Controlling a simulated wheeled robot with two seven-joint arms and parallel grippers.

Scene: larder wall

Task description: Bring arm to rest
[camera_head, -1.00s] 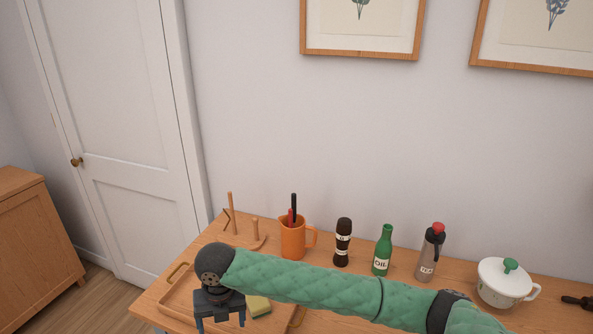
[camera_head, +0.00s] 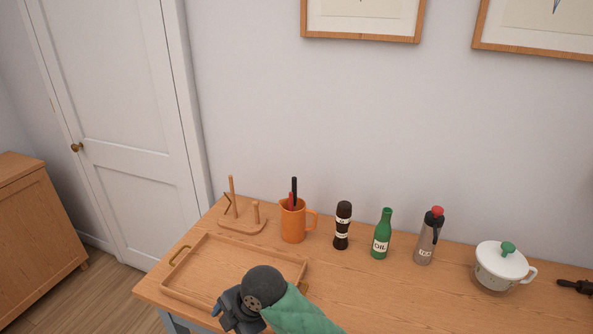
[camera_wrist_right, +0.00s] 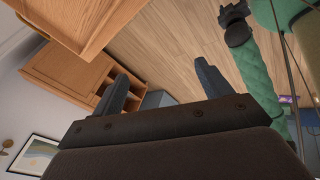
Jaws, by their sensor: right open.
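My right arm, in a green quilted sleeve, reaches in from the bottom of the head view. Its dark gripper (camera_head: 236,310) is over the near edge of the wooden tray (camera_head: 185,287). In the right wrist view, the right gripper's two fingers (camera_wrist_right: 163,86) are spread wide with nothing between them. Another green-sleeved arm, which looks like my left, hangs at the upper right of that view with its dark gripper (camera_wrist_right: 234,14); its finger opening is unclear. The left gripper is not in the head view.
On the table (camera_head: 400,300) stand an orange jug (camera_head: 293,224), a dark mill (camera_head: 342,228), a green oil bottle (camera_head: 382,238), a grey red-topped bottle (camera_head: 427,240) and a lidded pot (camera_head: 502,270). A wooden peg stand (camera_head: 243,222) is behind the tray. Floor is free left of the table.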

